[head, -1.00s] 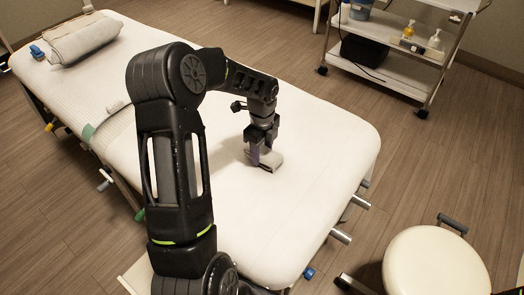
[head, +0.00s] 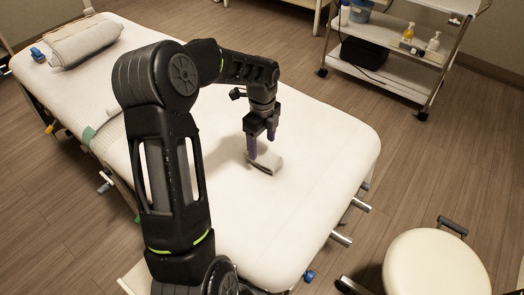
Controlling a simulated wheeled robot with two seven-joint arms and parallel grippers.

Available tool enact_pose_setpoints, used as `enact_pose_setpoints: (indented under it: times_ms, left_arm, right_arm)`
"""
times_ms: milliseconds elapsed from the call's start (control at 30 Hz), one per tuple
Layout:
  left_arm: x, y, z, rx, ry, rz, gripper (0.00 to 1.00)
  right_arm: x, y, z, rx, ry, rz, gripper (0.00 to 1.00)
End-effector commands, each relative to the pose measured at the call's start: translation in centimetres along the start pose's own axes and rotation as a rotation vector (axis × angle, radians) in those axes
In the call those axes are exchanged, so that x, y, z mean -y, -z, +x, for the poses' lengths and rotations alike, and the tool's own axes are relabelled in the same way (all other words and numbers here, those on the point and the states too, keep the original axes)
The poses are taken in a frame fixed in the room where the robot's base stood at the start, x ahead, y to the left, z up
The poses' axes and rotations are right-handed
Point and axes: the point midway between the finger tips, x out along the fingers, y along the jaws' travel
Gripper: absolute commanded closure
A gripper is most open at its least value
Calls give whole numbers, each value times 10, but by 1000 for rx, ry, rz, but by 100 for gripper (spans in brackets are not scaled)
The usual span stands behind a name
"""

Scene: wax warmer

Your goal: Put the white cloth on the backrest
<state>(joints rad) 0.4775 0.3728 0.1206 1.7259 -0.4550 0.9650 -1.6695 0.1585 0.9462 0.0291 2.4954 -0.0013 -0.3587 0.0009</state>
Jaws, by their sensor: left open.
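A small folded white cloth (head: 267,164) lies on the white bed (head: 315,150), towards the end nearer to me. My left gripper (head: 262,145) is directly over the cloth, pointing down, with its dark purple fingers apart. One finger reaches down to the cloth's left edge; I cannot tell whether it touches. The far part of the bed (head: 65,90), with a ribbed cover, looks like the backrest; the join is partly hidden by my left arm. My right gripper is not in view.
A rolled grey-white towel (head: 86,42) lies at the bed's far left end. A trolley (head: 388,75) with bottles stands behind at the right, and a round cream stool (head: 436,264) at the front right. The bed's right half is clear.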

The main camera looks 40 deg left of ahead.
Motion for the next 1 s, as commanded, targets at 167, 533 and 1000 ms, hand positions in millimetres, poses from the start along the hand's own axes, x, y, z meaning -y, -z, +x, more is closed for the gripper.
enact_pose_setpoints:
  times_ms: [167,533,1000]
  left_arm:
    - [1,0,-39,2,4,0,29]
    - [0,0,-69,0,0,1,29]
    - [0,0,-68,0,0,1,29]
  right_arm:
    - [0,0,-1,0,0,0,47]
    - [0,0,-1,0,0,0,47]
    - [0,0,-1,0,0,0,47]
